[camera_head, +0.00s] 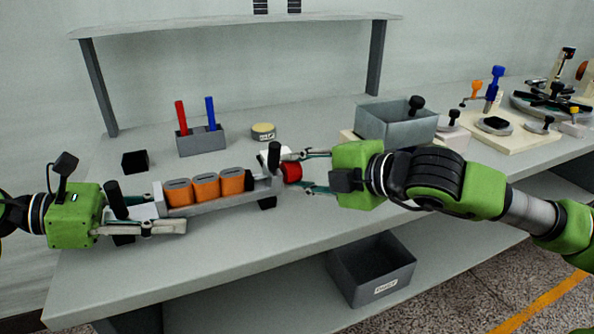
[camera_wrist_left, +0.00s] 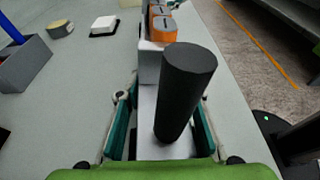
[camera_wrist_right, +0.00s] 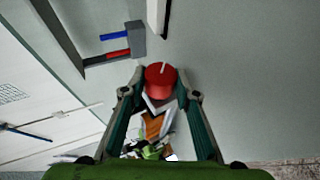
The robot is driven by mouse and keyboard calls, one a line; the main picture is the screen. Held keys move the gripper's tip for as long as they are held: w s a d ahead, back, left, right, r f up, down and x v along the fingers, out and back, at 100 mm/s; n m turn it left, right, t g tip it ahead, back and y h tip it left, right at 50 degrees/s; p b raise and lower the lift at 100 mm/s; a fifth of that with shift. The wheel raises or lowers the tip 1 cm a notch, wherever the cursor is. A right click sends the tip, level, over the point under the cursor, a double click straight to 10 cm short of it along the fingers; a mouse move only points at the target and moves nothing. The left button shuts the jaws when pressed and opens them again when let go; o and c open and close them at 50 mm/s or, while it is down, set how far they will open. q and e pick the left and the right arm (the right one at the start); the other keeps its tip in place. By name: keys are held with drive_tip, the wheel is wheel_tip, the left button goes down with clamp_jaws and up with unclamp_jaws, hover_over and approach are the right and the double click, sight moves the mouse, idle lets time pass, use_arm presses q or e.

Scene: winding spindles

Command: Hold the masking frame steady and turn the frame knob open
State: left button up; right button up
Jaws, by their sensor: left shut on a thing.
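The masking frame (camera_head: 225,200) is a long grey tray holding orange spindles (camera_head: 205,187), with an upright black handle near each end. My left gripper (camera_head: 152,212) is shut on the frame's left end, just past the black handle (camera_wrist_left: 185,90), with a finger on each side in the left wrist view. The red frame knob (camera_head: 291,172) sticks out of the frame's right end. My right gripper (camera_head: 316,171) is open, facing the knob. In the right wrist view the knob (camera_wrist_right: 160,76) lies between the fingertips, with gaps on both sides and a pale line on its face.
A grey holder (camera_head: 202,141) with a red and a blue rod stands behind the frame, beside a black block (camera_head: 135,161) and a round tin (camera_head: 263,132). A grey bin (camera_head: 395,122) stands behind my right arm. Another bin (camera_head: 370,270) sits on the lower shelf.

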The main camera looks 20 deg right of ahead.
sight(301, 171)
drive_tip(key=o, duration=0.3)
drive_tip(key=shift+o, duration=0.2)
drive_tip(key=v, duration=0.5)
drive_tip(key=shift+s+d+r, duration=0.15)
drive_tip(key=shift+s+d, duration=0.15)
drive_tip(key=v, duration=0.6)
